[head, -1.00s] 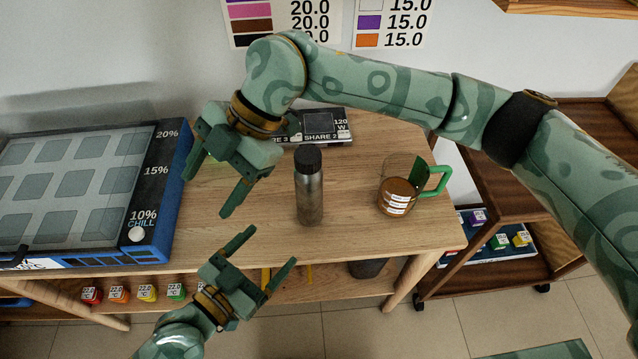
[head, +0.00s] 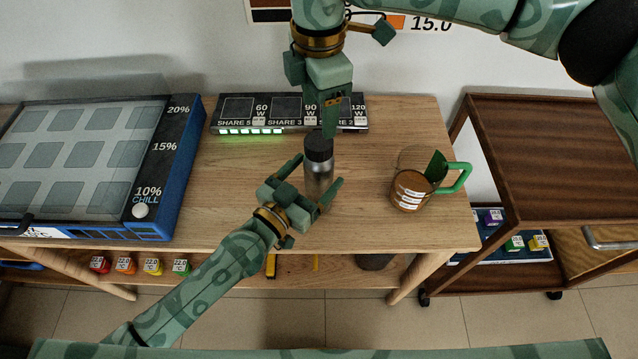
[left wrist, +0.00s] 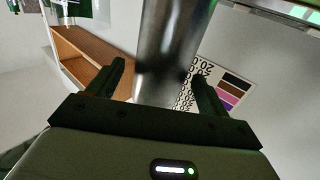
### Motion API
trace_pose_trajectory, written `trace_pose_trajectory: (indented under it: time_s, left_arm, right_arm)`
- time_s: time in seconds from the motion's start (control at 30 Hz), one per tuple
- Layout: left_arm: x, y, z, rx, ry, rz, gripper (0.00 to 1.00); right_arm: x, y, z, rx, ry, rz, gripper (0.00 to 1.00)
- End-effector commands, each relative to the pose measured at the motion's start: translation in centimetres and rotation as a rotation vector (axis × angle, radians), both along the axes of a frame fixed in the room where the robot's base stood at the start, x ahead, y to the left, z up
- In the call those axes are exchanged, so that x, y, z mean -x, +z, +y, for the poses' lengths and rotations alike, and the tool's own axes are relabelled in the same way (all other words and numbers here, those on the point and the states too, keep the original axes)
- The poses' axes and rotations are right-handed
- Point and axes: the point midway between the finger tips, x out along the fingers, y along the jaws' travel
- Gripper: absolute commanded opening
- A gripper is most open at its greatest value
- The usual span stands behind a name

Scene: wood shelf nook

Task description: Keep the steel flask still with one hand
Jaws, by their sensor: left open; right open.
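The steel flask (head: 318,175) stands upright on the wooden table, with a black cap (head: 318,146) on top. My left gripper (head: 316,180) is open, with its fingers on either side of the flask's body. In the left wrist view the flask (left wrist: 168,50) rises between the two open fingers (left wrist: 158,85). I cannot tell whether either finger touches it. My right gripper (head: 330,120) comes down from above at the flask's cap, seen edge-on, and is open. Whether it touches the cap is unclear.
A glass mug (head: 411,188) with a green handle and brown contents stands right of the flask. A charging strip (head: 237,115) lies behind. A blue-sided chill tray (head: 180,165) fills the left. A dark wood cart (head: 535,150) stands at right.

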Motion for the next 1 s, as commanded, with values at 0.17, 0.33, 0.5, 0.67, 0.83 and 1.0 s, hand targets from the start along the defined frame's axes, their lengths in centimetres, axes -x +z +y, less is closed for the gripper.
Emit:
trace_pose_trajectory:
  time_s: [0.17, 0.33, 0.5, 0.67, 0.83, 1.0]
  left_arm:
    - [-2.1, 0.0, -1.6, -0.002, -0.001, -0.001, 0.79]
    - [-2.8, 0.0, -2.2, -0.001, -0.002, 0.000, 0.79]
    - [-2.8, 0.0, -2.2, -0.001, -0.001, 0.000, 0.79]
    - [-2.8, 0.0, -2.2, -0.001, -0.001, 0.000, 0.57]
    - [-2.8, 0.0, -2.1, -0.001, -0.001, 0.000, 0.09]
    - [-2.8, 0.0, -2.1, -0.001, -0.001, 0.000, 0.00]
  right_arm:
    - [0.0, 0.0, 0.0, -0.001, 0.001, 0.000, 0.64]
    - [0.0, 0.0, 0.0, -0.001, 0.001, 0.000, 0.64]
    - [0.0, 0.0, 0.0, -0.001, 0.001, 0.000, 0.64]
    - [0.0, 0.0, 0.0, -0.001, 0.001, 0.000, 0.64]
    - [0.0, 0.0, 0.0, -0.001, 0.001, 0.000, 0.64]
    - [1.1, -0.2, 0.4, -0.021, 0.001, 0.059, 0.64]
